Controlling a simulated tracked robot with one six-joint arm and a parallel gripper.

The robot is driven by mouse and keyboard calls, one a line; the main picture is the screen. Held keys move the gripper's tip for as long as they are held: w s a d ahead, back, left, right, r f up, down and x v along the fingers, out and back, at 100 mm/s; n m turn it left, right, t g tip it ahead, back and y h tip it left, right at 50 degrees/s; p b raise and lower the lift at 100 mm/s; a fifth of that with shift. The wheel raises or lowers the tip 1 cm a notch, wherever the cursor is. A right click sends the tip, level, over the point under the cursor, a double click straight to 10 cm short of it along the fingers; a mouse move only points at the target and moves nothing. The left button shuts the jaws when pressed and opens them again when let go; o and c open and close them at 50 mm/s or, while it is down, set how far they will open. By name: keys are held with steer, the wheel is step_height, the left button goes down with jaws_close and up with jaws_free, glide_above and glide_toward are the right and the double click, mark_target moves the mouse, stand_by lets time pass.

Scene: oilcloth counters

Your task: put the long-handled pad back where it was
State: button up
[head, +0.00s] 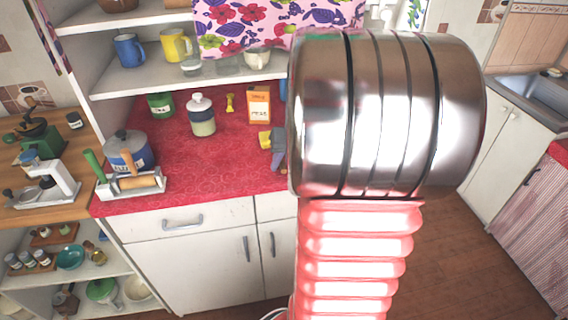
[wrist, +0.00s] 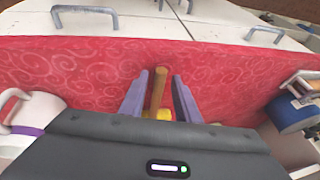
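The long-handled pad shows in the wrist view as a brown wooden handle (wrist: 159,86) with a yellow head below it, partly hidden by my gripper. My gripper (wrist: 161,76) has its two purple-grey fingers on either side of the handle, with a red gap showing beside it, so it looks open. In the head view my gripper (head: 278,160) is low over the red counter, and the yellow pad head (head: 265,139) shows just to its left. The handle is hidden there behind my arm.
A white rack (head: 133,188) with green and wooden handled tools stands at the counter's front left, next to a blue pot (head: 130,151). A white jar (head: 202,116), green tin (head: 161,105) and orange box (head: 259,104) stand behind. Counter between rack and gripper is clear.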

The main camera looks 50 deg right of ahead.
steer(key=v, duration=1.2)
stand_by(0.6)
steer(key=w+a+r+n, duration=0.1)
steer(key=a+n, duration=0.3)
steer(key=a, duration=1.4)
steer(key=s+a+n, duration=0.1)
steer(key=s+a, duration=0.2)
steer(key=a, duration=0.3)
steer(key=s+a+f+n, duration=0.1)
steer(key=s+a+n, duration=0.1)
steer(key=a, duration=0.5)
steer(key=shift+s+a+f+t+y, duration=0.3)
steer(key=shift+s+a+t, duration=0.1)
steer(key=shift+s, duration=0.15)
steer(key=shift+d, duration=0.1)
steer(key=shift+d, duration=0.1)
